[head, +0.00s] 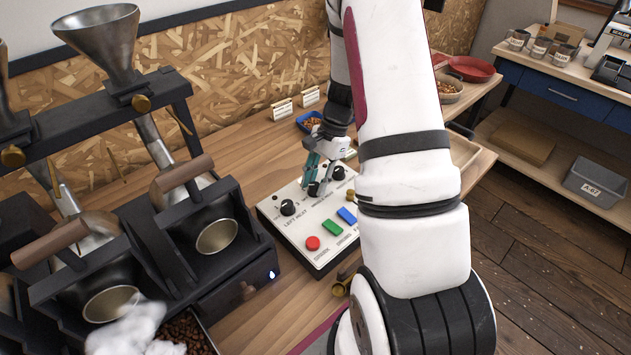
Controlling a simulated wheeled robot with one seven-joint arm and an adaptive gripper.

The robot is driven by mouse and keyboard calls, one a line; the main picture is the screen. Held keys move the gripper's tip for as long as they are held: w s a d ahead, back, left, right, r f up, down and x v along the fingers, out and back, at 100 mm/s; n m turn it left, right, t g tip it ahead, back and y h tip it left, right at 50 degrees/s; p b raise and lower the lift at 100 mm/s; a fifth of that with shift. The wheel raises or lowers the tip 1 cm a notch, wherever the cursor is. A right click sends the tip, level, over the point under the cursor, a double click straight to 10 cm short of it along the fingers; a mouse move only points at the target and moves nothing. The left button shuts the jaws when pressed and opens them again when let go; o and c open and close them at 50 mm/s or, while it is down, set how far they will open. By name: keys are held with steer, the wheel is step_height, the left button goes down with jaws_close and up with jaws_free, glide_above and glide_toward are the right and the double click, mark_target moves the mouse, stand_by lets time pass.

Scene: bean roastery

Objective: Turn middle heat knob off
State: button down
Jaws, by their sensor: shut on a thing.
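The control panel (285,240) is a pale box with a dark edge on the wooden bench, in the middle of the head view. It bears a row of black heat knobs along its back. The left heat knob (288,207) and the right heat knob (339,173) are in plain sight. My gripper (313,187) points down at the panel between them and is shut on the middle heat knob (314,190). The fingers hide most of that knob, so its pointer cannot be read.
The black roaster (225,285) with metal funnels (103,40) stands close on the left. My arm covers the bench to the right.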

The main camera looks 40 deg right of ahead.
steer(key=n, duration=0.2)
steer(key=n+g, duration=0.1)
steer(key=n, duration=0.1)
steer(key=shift+w+n+g+h+b, duration=0.15)
steer(key=shift+n+g+h+b, duration=0.15)
steer(key=shift+h+b, duration=0.1)
steer(key=shift+n+g+h, duration=0.4)
steer(key=shift+n+g, duration=0.2)
steer(key=shift+n, duration=1.3)
steer(key=c, duration=1.3)
jaws_free()
steer(key=shift+r, duration=0.1)
steer(key=v, duration=1.1)
steer(key=shift+w+r, duration=0.25)
steer(key=shift+r, duration=0.1)
